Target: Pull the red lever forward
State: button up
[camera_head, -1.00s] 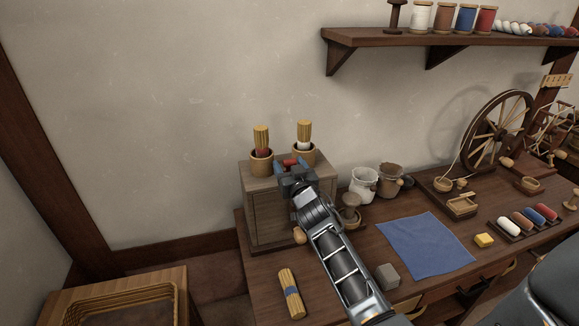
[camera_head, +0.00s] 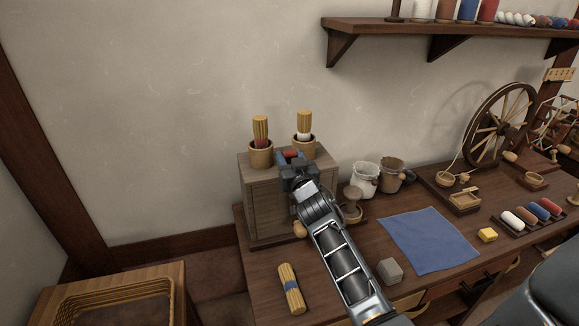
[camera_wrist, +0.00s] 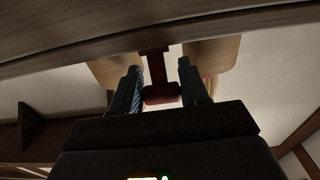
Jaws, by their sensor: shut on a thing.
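The red lever (camera_head: 291,154) stands at the top of a wooden cabinet (camera_head: 262,205) on the workbench, between two cups of yellow-tipped bundles. My gripper (camera_head: 292,158) is shut on the lever's red end, with blue-grey fingers on either side of it. In the wrist view the lever (camera_wrist: 158,70) shows as a dark red stem with a wider end between my fingers. Its base is partly hidden by my gripper in the head view.
The two cups (camera_head: 261,153) (camera_head: 304,146) stand close behind my gripper. White and brown pots (camera_head: 364,181) (camera_head: 391,176) stand to the right. A blue cloth (camera_head: 430,240), a grey block (camera_head: 389,271) and a straw bundle (camera_head: 290,288) lie on the bench. A shelf (camera_head: 440,27) hangs above.

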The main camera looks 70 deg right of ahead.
jog(key=shift+a+f+t+h+b, duration=0.15)
jog(key=shift+f+t+h+b, duration=0.3)
jog(key=shift+b, duration=2.35)
jog(key=shift+a+r+b, duration=0.1)
jog(key=shift+r+b, duration=0.15)
jog(key=shift+b, duration=0.7)
jog(key=o, duration=0.9)
jog(key=shift+s, duration=0.1)
jog(key=shift+o, duration=0.2)
jog(key=b+v, duration=0.3)
jog(key=v, duration=0.4)
jog(key=shift+s+a+f, duration=0.2)
jog(key=shift+s+a, duration=0.05)
